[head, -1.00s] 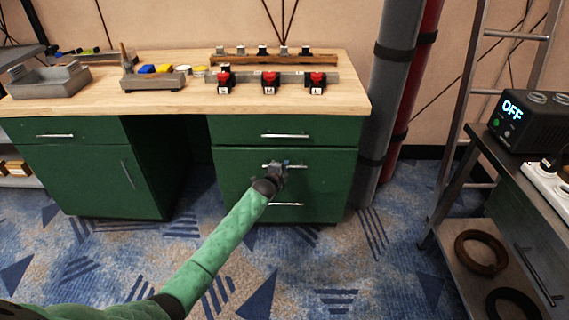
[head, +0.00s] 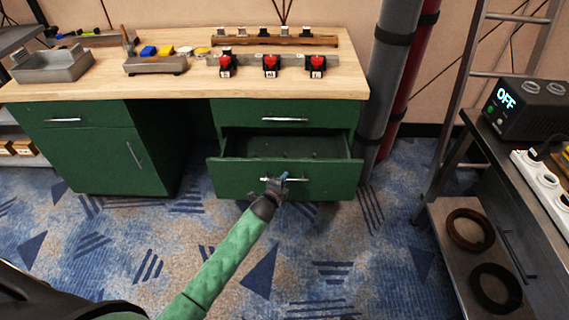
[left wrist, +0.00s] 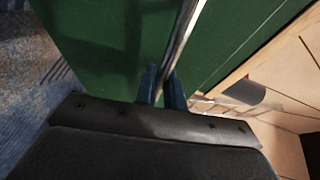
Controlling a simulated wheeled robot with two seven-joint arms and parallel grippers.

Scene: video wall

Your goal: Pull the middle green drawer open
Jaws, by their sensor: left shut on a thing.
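The middle green drawer (head: 235,177) of the right cabinet stands pulled out, and its dark interior shows from above in the head view. My left gripper (head: 276,184) is at the drawer front, shut on the silver bar handle (head: 297,180). In the left wrist view, the two blue-grey fingers (left wrist: 162,88) are on either side of the handle bar (left wrist: 184,32), with the green drawer front (left wrist: 105,40) behind. The top drawer (head: 240,113) above is closed. The bottom drawer is hidden behind the open one. My right gripper is not in view.
To the right stand a ladder (head: 455,110) and a side bench with a black box (head: 530,110) reading OFF. Carpet in front of the drawer is clear.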

